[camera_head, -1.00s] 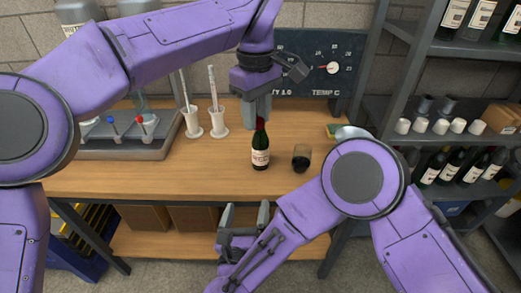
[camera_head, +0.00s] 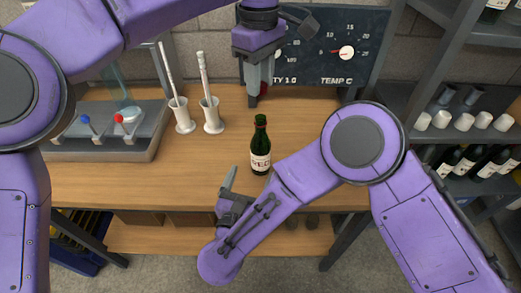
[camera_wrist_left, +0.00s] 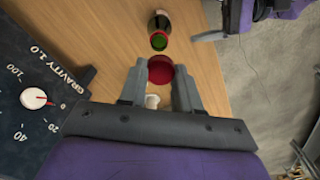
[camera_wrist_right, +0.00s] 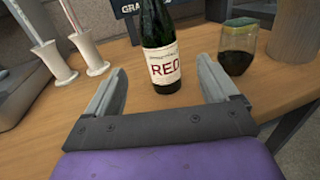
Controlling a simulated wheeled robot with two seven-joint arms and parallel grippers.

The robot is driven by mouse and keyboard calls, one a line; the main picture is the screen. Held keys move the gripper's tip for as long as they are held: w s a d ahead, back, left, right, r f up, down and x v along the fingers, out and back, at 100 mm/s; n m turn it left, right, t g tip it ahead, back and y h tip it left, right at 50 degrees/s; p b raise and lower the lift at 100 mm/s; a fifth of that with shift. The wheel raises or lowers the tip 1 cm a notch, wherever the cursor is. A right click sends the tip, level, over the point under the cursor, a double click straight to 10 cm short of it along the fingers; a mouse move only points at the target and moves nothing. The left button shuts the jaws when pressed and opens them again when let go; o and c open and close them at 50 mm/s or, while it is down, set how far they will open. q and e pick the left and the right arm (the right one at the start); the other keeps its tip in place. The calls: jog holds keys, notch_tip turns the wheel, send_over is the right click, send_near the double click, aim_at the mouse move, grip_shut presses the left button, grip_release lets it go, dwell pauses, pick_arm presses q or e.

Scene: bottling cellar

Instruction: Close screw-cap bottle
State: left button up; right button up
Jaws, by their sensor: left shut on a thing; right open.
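The dark green wine bottle (camera_head: 261,150) stands upright on the wooden bench; its neck shows uncapped, with a red band near the top. It also shows in the left wrist view (camera_wrist_left: 158,22) and, with its "RED" label, in the right wrist view (camera_wrist_right: 162,52). My left gripper (camera_head: 256,98) is shut on a round red cap (camera_wrist_left: 160,70), above and apart from the bottle. The cap is mostly hidden in the head view. My right gripper (camera_head: 236,183) is open and empty in front of the bottle, which stands beyond and between its fingers in the right wrist view.
A glass of dark wine (camera_wrist_right: 237,50) stands beside the bottle, hidden behind my right arm in the head view. Two white holders (camera_head: 212,116) with upright rods and a grey tray (camera_head: 105,150) stand to the left. A gauge panel (camera_head: 350,70) stands at the back.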

aim_at(263, 144)
pick_arm(q)
jog(key=shift+w+f, duration=0.1)
pick_arm(e)
jog(key=x, duration=1.2)
jog(key=shift+w, duration=0.1)
jog(key=c, duration=1.5)
pick_arm(q)
jog(key=shift+d+f, duration=0.1)
jog(key=shift+f, duration=2.4)
